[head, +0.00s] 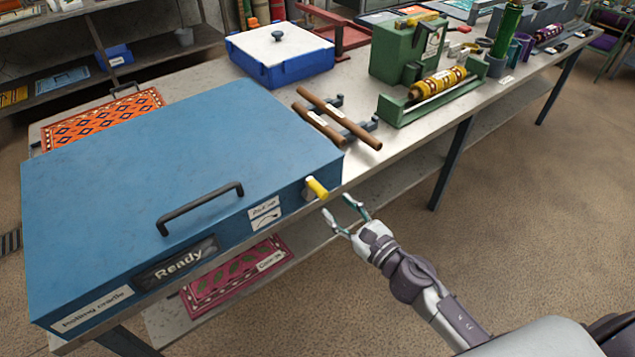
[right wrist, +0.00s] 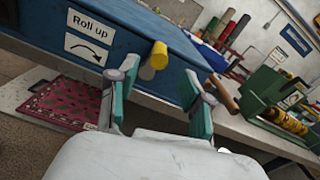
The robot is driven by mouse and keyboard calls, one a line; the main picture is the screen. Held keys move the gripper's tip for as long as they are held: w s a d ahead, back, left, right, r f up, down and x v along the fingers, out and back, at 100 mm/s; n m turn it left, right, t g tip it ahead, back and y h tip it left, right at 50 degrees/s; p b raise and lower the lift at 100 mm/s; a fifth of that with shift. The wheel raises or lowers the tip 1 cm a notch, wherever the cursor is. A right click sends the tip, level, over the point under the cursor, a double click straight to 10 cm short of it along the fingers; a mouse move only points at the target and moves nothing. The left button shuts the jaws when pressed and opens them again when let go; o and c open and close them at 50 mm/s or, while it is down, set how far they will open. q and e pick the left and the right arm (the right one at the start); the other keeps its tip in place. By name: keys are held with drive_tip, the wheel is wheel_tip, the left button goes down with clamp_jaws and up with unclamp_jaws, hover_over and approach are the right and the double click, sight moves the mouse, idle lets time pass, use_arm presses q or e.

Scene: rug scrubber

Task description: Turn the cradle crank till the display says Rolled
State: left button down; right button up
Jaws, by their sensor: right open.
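The blue rolling cradle (head: 180,160) stands on the bench at the left, with a black handle on top. Its display (head: 177,264) reads "Ready". The yellow crank handle (head: 317,188) sticks out at the cradle's right front corner, beside a "Roll up" label with a curved arrow (head: 264,213). My right gripper (head: 343,212) is open and empty, just below and right of the crank handle, apart from it. In the right wrist view the crank handle (right wrist: 155,58) shows beyond and between the two open fingers (right wrist: 160,100). My left gripper is not in view.
An orange patterned rug (head: 105,118) lies behind the cradle, and a pink rug (head: 235,275) on the shelf below. Brown rollers (head: 340,118), a blue tub (head: 280,55) and a green machine (head: 407,52) stand farther along the bench. The floor right of the bench is clear.

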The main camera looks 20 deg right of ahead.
sight(311, 182)
drive_tip(key=p+x, duration=0.1)
drive_tip(key=x, duration=0.6)
drive_tip(key=shift+w+a, duration=0.15)
drive_tip(key=shift+w, duration=0.2)
drive_tip(key=shift+w+a, duration=0.15)
drive_tip(key=shift+w, duration=0.25)
clamp_jaws()
